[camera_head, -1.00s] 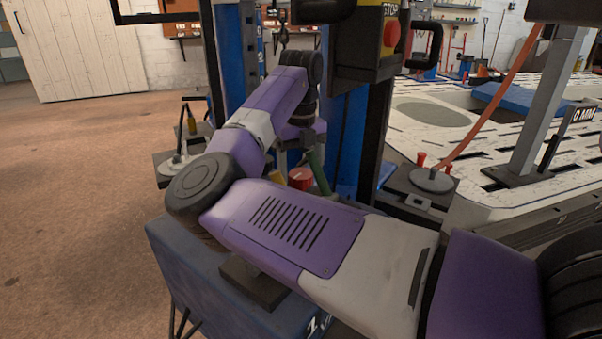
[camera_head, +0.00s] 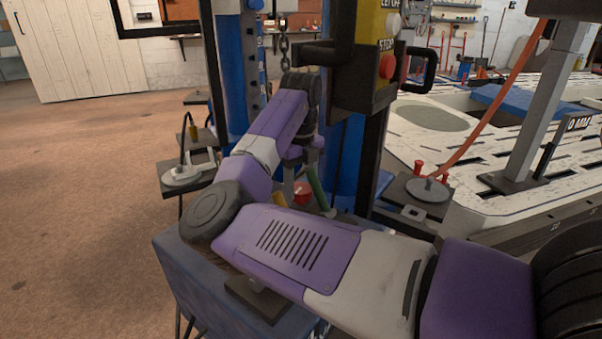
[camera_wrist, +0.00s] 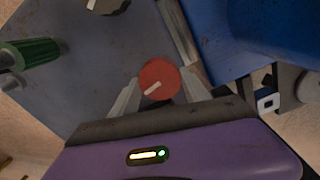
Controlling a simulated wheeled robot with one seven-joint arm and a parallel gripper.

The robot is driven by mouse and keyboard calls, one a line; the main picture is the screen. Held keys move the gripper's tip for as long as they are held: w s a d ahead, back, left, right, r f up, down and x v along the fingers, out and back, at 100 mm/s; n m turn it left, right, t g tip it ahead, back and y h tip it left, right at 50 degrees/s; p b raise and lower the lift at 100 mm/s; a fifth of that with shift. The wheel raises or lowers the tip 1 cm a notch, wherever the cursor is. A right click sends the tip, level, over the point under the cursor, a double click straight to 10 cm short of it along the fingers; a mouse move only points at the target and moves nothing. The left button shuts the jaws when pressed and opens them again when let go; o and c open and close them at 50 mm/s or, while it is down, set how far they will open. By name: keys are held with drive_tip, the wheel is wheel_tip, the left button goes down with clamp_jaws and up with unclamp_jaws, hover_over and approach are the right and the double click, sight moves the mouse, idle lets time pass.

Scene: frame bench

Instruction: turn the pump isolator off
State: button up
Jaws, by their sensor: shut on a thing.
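The pump isolator is a round red knob (camera_wrist: 159,80) with a pale pointer line on its face. In the wrist view the line runs slantwise, from the middle toward the lower left. My gripper (camera_wrist: 158,90) has its two grey fingers on either side of the knob, shut on it. In the head view the red knob (camera_head: 303,191) shows small behind my purple arm. My gripper there is mostly hidden by the arm links.
A green cylindrical handle (camera_wrist: 32,54) stands left of the knob in the wrist view. A blue post (camera_head: 345,160) and a yellow control box with a red stop button (camera_head: 388,67) rise close behind my arm. A blue-grey bench (camera_head: 205,270) lies below it.

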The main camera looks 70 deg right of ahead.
sight(301, 187)
drive_tip(key=n+p, duration=0.1)
drive_tip(key=p, duration=0.2)
drive_tip(key=n+p, duration=0.2)
drive_tip(key=p, duration=0.1)
drive_tip(key=shift+r, duration=0.3)
drive_tip(key=n+p, duration=0.2)
drive_tip(key=shift+f+p, duration=0.2)
drive_tip(key=shift+p, duration=0.15)
drive_tip(key=shift+f, duration=0.1)
drive_tip(key=o, duration=1.4)
drive_tip(key=shift+r+p, duration=1.25)
drive_tip(key=shift+r, duration=2.65)
drive_tip(key=shift+r, duration=0.1)
